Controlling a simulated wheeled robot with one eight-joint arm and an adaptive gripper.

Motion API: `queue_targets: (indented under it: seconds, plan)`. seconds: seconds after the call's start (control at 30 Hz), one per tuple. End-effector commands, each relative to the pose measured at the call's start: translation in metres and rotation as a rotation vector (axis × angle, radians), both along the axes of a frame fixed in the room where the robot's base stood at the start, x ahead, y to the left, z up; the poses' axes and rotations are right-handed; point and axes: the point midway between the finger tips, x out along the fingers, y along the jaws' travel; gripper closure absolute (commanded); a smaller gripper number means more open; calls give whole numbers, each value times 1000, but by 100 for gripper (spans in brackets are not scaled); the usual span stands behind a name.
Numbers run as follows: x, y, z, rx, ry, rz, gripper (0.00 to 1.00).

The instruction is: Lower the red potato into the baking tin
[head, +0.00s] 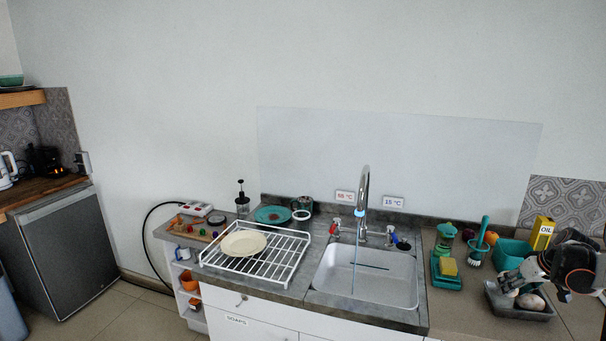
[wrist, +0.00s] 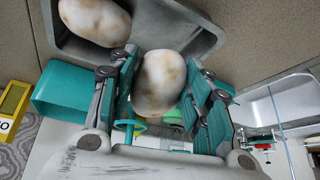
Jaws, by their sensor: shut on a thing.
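My gripper (wrist: 165,68) is shut on a pale, brown-mottled potato (wrist: 160,85), held between its two teal-padded fingers; it looks more cream than red. The grey baking tin (wrist: 205,38) lies behind it in the wrist view, and a second pale potato (wrist: 95,20) is inside the tin. In the head view the tin (head: 520,314) stands on the counter at the right, with my gripper (head: 513,281) over its left part. A pinkish-brown potato (head: 531,301) shows in the tin there. Whether the held potato touches the tin floor cannot be told.
A teal container (head: 512,253) and a yellow oil box (head: 542,232) stand behind the tin. The sink (head: 365,275) is further left, with water running.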

Motion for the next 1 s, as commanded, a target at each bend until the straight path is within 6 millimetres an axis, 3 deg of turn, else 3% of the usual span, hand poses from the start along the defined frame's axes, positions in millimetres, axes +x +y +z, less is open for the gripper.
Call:
queue_targets:
  seconds: [1.0]
  plan:
    - [0,0,-14,0,0,0,80]
